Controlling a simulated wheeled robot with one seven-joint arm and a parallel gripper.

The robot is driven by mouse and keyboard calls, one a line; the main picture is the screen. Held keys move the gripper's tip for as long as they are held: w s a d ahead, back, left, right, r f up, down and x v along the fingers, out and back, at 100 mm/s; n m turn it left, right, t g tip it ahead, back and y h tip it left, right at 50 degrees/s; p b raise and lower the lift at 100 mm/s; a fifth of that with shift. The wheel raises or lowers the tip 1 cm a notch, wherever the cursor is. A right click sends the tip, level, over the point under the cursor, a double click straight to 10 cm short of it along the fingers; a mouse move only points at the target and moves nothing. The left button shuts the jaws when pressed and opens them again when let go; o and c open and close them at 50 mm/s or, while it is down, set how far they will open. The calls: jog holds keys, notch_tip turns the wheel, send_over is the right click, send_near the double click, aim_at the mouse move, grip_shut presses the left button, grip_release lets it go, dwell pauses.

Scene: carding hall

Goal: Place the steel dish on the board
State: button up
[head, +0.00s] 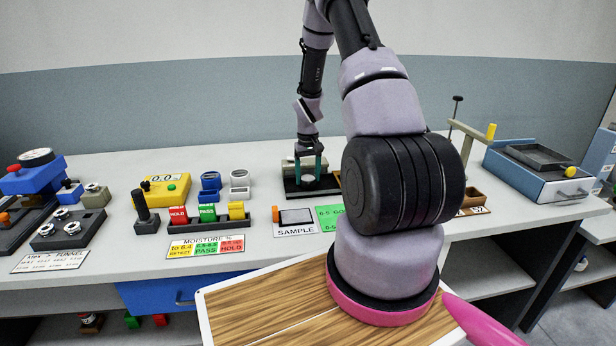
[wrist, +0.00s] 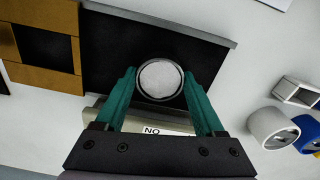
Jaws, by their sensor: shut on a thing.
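The steel dish (wrist: 160,79), small and round with a pale grey inside, sits between the teal fingertips of my gripper (wrist: 160,88) in the wrist view. My gripper is shut on it. In the head view my gripper (head: 308,176) points down at the back middle of the bench, and the dish is too small there to make out clearly. Below the dish is a dark flat board (wrist: 110,60) with a grey edge strip; it also shows in the head view (head: 294,192). I cannot tell whether the dish touches it.
A pale block labelled "NO" (wrist: 152,125) is close beside the dark board. A brown compartment tray (wrist: 60,18) stands on its other side. White (head: 239,182) and blue (head: 210,184) cups stand left of the gripper. A SAMPLE card (head: 296,231) lies in front.

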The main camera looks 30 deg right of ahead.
jog(key=o, duration=1.4)
jog(key=shift+f, duration=0.15)
jog(key=shift+o, duration=0.2)
notch_tip(320, 180, up, 12)
notch_tip(320, 180, up, 12)
jog(key=f+t, duration=0.1)
jog(key=t, duration=0.1)
send_over(308, 177)
jog(key=s+a, duration=0.3)
jog(key=a, duration=0.1)
jog(key=s+a+r+m+t, duration=0.1)
jog(key=s+a+r, duration=0.3)
jog(key=s+r, duration=0.2)
jog(key=s+a+r+m+t+y, duration=0.1)
jog(key=s+a+r+t, duration=0.1)
jog(key=s+r, duration=0.4)
jog(key=s+a+r+t+y, duration=0.1)
jog(key=s+a+r, duration=0.4)
jog(key=s, duration=0.7)
jog(key=shift+s+a+r+m+t, duration=0.2)
jog(key=shift+a+r+m+t, duration=0.3)
jog(key=shift+r, duration=0.4)
